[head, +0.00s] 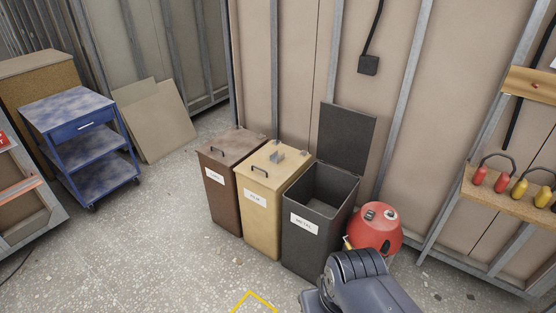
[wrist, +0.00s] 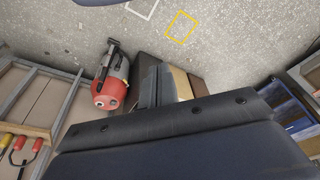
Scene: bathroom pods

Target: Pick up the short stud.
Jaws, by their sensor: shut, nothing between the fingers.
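A small grey metal piece (head: 278,156), seemingly the short stud, sits on the closed lid of the yellow bin (head: 259,206) in the head view. I cannot make it out in the wrist view. My gripper's narrow fingers (wrist: 158,88) seem to be together at the middle of the wrist view, past the edge of a large dark body. They are shut and empty, apart from the grey piece. In the head view only part of my arm shows at the bottom right, with no fingertips visible.
The brown bin (head: 218,190) stands left of the yellow one. The dark metal bin (head: 310,232), right of it, has its lid up. A red vacuum (head: 376,232) and a blue cart (head: 80,140) stand nearby. Open floor (head: 150,235) lies in front.

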